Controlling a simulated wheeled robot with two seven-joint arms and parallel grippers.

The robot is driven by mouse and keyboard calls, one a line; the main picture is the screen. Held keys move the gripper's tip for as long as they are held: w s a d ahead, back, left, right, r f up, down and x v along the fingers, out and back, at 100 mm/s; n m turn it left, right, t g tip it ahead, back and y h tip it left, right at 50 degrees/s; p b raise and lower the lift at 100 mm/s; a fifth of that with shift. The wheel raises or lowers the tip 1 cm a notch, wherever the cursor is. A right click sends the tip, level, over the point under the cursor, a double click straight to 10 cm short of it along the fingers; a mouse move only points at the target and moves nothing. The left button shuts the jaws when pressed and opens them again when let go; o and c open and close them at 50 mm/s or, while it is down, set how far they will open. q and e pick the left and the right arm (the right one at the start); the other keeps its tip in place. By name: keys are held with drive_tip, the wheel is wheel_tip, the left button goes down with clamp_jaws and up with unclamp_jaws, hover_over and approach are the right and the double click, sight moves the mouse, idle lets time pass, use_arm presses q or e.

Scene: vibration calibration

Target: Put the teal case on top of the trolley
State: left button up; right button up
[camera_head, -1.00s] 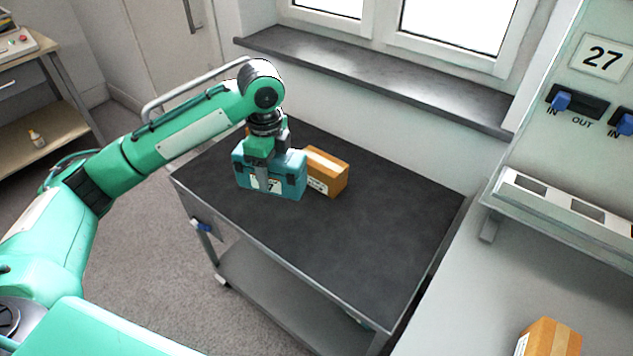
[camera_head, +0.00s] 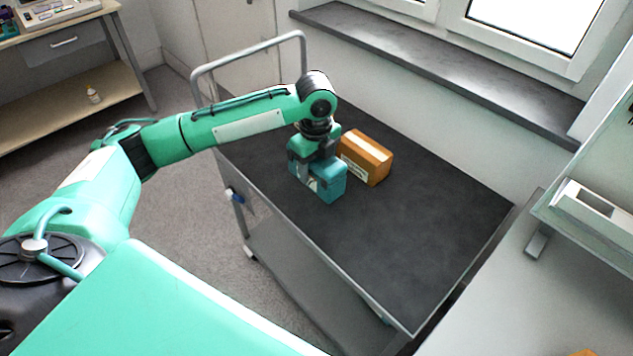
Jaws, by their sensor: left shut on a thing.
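The teal case (camera_head: 331,187) is at the trolley's left part, over its dark top, next to a cardboard box. My left gripper (camera_head: 314,164) comes down on it from above and is shut on it, hiding part of its upper side. I cannot tell for sure whether its underside touches the top. The trolley (camera_head: 400,240) has a dark flat top, a lower shelf and a grey push handle at its far left end. My right gripper is not in view.
The orange-brown cardboard box (camera_head: 367,160) stands on the trolley just right of the case. The trolley top is bare towards the front right. A dark window sill (camera_head: 450,70) runs behind. A workbench (camera_head: 520,270) borders the right side, and a wooden shelf unit (camera_head: 75,110) stands far left.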

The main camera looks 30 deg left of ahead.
use_arm(q)
wheel_tip(320, 180, down, 6)
drive_tip(key=shift+r, duration=0.25)
drive_tip(key=shift+f, duration=0.2)
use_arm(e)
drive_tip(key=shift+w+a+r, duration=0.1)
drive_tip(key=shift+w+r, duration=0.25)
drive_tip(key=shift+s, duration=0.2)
use_arm(q)
drive_tip(key=o, duration=1.2)
drive_tip(key=shift+f, duration=0.1)
drive_tip(key=shift+c, duration=0.2)
drive_tip(key=shift+o, duration=0.7)
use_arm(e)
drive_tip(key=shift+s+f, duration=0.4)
